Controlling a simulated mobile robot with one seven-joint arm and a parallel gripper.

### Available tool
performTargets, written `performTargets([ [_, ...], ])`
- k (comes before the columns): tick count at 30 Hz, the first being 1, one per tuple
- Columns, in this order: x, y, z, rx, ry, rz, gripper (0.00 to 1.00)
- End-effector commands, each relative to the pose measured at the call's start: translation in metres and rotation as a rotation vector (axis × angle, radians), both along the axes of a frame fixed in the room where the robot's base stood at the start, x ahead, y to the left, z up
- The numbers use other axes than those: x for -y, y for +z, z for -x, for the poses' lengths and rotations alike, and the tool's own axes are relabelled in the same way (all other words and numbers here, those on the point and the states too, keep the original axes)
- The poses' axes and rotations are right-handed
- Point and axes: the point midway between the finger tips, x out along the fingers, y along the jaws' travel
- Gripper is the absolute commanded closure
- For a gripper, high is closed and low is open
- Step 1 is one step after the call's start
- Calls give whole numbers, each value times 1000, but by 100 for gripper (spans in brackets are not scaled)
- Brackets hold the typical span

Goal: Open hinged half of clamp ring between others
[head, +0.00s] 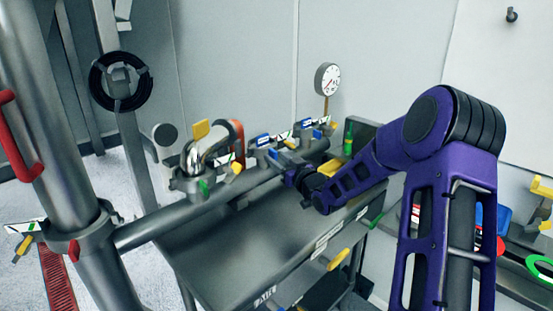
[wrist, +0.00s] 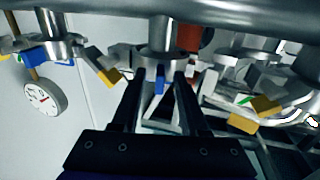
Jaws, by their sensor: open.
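The middle clamp ring (wrist: 162,55) is a grey metal collar around a short vertical pipe, with a blue tab (wrist: 160,80) below it in the wrist view. In the head view the middle clamp ring (head: 264,143) is between the two other clamps, partly crowded by parts around it. My gripper (wrist: 160,76) is open, its two dark fingers pointing at this clamp, one on either side of the blue tab. I cannot tell whether they touch it. In the head view my gripper (head: 298,178) is small and dark beside the pipework, its fingertips hard to make out.
Another clamp (wrist: 50,47) is at the left in the wrist view, and one with yellow handles (wrist: 265,104) at the right. A large pipe (wrist: 225,12) crosses above. A gauge (head: 327,78) stands behind. A grey metal table (head: 235,255) lies below the pipework.

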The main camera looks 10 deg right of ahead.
Motion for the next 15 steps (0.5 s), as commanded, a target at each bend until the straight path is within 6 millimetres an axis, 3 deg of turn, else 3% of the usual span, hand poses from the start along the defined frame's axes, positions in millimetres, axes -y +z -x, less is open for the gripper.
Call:
performTargets([
  [10, -2, 0, -4, 0, 0, 0, 56],
  [15, -2, 0, -4, 0, 0, 0, 87],
])
